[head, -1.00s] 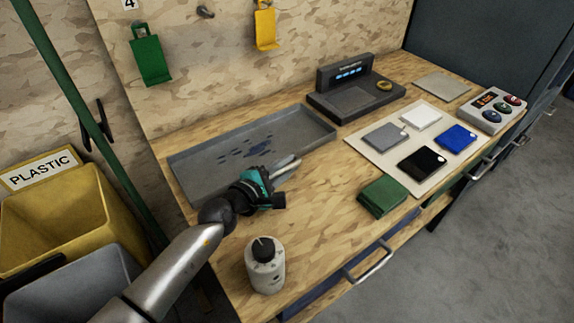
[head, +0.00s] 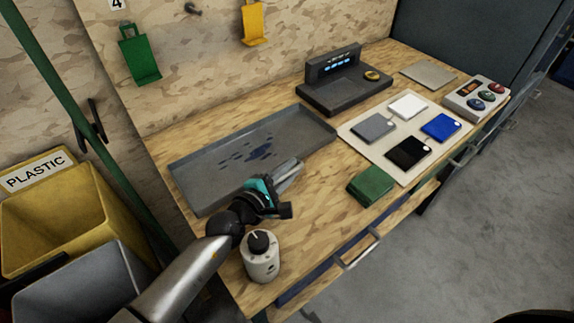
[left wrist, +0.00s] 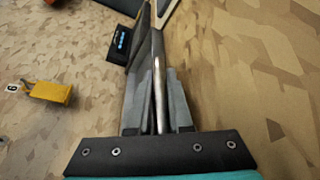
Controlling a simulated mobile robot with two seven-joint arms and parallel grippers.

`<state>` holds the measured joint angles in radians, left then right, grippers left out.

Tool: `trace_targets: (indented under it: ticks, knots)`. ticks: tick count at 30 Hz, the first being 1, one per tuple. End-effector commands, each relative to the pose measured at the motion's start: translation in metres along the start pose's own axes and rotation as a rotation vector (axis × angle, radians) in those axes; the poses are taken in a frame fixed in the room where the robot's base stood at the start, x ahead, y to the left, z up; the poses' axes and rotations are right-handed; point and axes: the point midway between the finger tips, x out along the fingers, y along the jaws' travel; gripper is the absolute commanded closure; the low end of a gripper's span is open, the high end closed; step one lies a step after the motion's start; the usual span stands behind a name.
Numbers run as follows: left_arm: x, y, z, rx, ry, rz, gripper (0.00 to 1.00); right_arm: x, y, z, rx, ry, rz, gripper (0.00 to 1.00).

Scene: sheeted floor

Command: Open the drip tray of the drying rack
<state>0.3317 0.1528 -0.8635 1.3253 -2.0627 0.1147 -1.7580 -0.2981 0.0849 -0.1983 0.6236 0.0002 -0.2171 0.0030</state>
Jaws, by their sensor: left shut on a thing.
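The drip tray (head: 205,190) is a shallow grey tray with dark blue stains, lying on the wooden bench against the wall side. My left gripper (head: 292,172) is at the tray's near side, towards its right end. It is shut on the tray's near rim. In the left wrist view the rim (left wrist: 158,80) runs as a bright narrow edge between the fingers (left wrist: 160,110). The exact contact is partly hidden by the fingers in the head view. No rack frame is seen above the tray. My right gripper is not in view.
A green block (head: 370,186), a board with coloured squares (head: 352,128) and a black scale (head: 345,95) lie to the right. Bare bench lies in front of the tray.

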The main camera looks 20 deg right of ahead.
Motion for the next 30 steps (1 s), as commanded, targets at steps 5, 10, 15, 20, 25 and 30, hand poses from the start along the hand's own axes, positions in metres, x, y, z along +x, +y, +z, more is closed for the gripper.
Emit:
trace_targets:
  ticks: [5, 10, 15, 20, 25, 30]
  knots:
    - [0.000, -0.003, 0.000, 0.003, 0.000, -0.008, 0.70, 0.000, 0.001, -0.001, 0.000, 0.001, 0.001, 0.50]
    - [0.000, -0.001, 0.000, 0.002, 0.000, -0.005, 0.70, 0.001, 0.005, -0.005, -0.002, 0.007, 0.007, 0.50]
    - [-0.001, 0.003, 0.002, 0.001, 0.000, -0.002, 0.70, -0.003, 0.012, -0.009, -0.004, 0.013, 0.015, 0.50]
    - [-0.004, 0.018, 0.011, -0.001, -0.001, -0.001, 0.70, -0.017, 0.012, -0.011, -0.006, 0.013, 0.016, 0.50]
    - [-0.009, 0.042, 0.025, 0.000, -0.004, 0.009, 0.70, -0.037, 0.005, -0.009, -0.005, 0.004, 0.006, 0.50]
    - [-0.014, 0.067, 0.038, 0.002, -0.004, 0.017, 0.70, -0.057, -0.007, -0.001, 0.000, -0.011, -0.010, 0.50]
